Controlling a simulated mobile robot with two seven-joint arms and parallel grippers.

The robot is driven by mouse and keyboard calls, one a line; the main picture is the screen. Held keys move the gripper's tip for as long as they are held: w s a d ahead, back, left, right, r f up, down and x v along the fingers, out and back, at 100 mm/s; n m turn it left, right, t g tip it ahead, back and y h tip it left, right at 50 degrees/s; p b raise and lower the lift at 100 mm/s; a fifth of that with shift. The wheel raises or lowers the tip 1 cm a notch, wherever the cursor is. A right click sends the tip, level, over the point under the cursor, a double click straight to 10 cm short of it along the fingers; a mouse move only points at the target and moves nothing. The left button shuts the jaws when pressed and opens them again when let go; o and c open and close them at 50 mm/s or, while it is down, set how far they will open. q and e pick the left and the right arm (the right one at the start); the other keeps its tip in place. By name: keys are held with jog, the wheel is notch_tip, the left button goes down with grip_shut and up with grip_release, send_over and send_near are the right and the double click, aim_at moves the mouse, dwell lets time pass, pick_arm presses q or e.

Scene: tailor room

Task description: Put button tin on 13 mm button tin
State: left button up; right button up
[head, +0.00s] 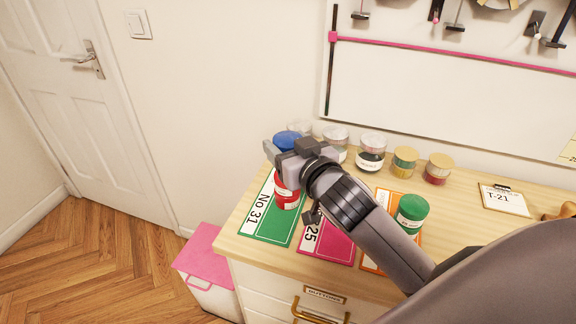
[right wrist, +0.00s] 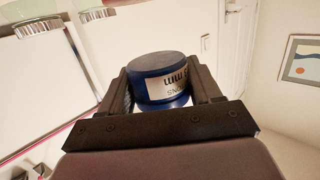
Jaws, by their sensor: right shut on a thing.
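A button tin with a dark blue lid (head: 287,138) is between the fingers of my right gripper (head: 289,149), which is shut on it. In the right wrist view the blue tin (right wrist: 163,72) has a white label reading "mm", its number partly hidden by the fingers. A red tin (head: 287,192) stands on the green "No 31" card (head: 270,228), below my right gripper in the picture. I cannot tell whether the blue tin touches it, nor which tin is the 13 mm one. My left gripper is not in view.
A green-lidded tin (head: 411,212) stands on the orange card at the right. Clear jars (head: 371,152) and gold-lidded jars (head: 404,161) line the back. A pink card (head: 326,240) lies mid-counter beneath my arm. A clipboard (head: 503,200) lies right.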

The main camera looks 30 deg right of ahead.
jog(key=shift+f, duration=2.15)
jog(key=shift+f, duration=0.2)
jog(key=o, duration=1.1)
